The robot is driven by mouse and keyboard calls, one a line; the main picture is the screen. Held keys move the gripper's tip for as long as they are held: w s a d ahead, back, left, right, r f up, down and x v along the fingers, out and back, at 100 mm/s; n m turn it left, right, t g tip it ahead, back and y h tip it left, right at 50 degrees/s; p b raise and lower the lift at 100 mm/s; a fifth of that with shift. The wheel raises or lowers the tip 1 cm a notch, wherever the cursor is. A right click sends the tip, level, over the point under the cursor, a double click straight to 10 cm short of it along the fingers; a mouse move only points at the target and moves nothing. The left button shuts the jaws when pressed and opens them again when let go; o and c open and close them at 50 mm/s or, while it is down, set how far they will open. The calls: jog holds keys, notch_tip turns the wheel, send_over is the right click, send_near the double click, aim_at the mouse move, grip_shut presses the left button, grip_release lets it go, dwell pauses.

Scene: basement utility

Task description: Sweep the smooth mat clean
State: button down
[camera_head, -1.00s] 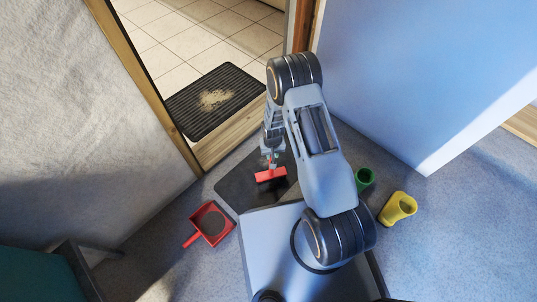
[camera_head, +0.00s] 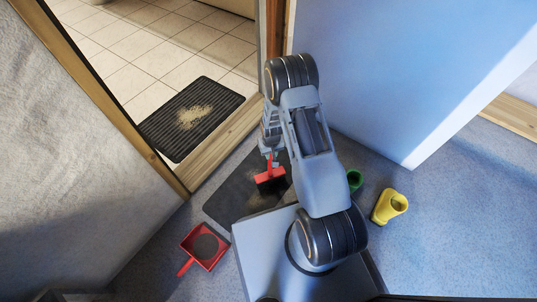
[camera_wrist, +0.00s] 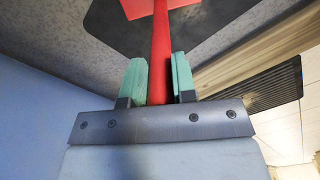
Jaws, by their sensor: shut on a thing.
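The smooth mat (camera_head: 228,203) is a plain dark sheet on the blue-grey floor, partly hidden by my base and arm. It shows in the wrist view (camera_wrist: 112,22) at the top. A faint pale patch shows on it near the brush; I cannot tell how much dirt lies there. My gripper (camera_head: 268,152) is shut on the red handle of a brush (camera_head: 270,181). Its dark bristles are at or just over the mat. In the wrist view, green fingers of my gripper (camera_wrist: 159,64) flank the brush handle (camera_wrist: 160,42). A red dustpan (camera_head: 205,262) with a dark grey round patch inside lies left of the mat.
A ribbed dark mat (camera_head: 165,133) with a sandy pile lies on tiles beyond a wooden sill (camera_head: 212,149). A green boot (camera_head: 355,181) and a yellow boot (camera_head: 390,206) stand to the right. Walls flank the doorway.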

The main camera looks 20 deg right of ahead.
jog(key=shift+a+r+p, duration=0.1)
jog(key=shift+r+p, duration=2.05)
jog(key=shift+r, duration=1.45)
